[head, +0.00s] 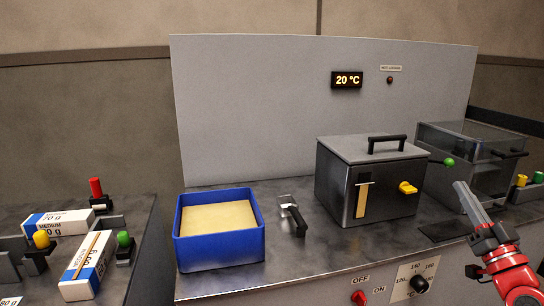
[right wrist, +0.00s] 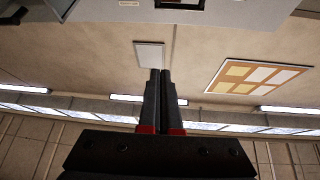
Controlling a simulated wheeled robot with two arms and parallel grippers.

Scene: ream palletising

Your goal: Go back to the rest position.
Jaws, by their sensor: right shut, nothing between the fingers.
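My right gripper (head: 466,190) shows at the lower right of the head view, on a red wrist, raised in front of the metal bench. Its fingers are together and empty. In the right wrist view the two dark fingers (right wrist: 161,75) lie side by side, pointing at the wall, with nothing between them. My left gripper does not show in either view.
On the bench (head: 290,258) stand a blue bin (head: 220,252) with yellowish contents, a black-handled tool (head: 293,215), a lidded metal box (head: 335,190) and a clear-topped box (head: 470,140). Ream packs (head: 88,262) lie on a left table. A control panel (head: 415,282) fronts the bench.

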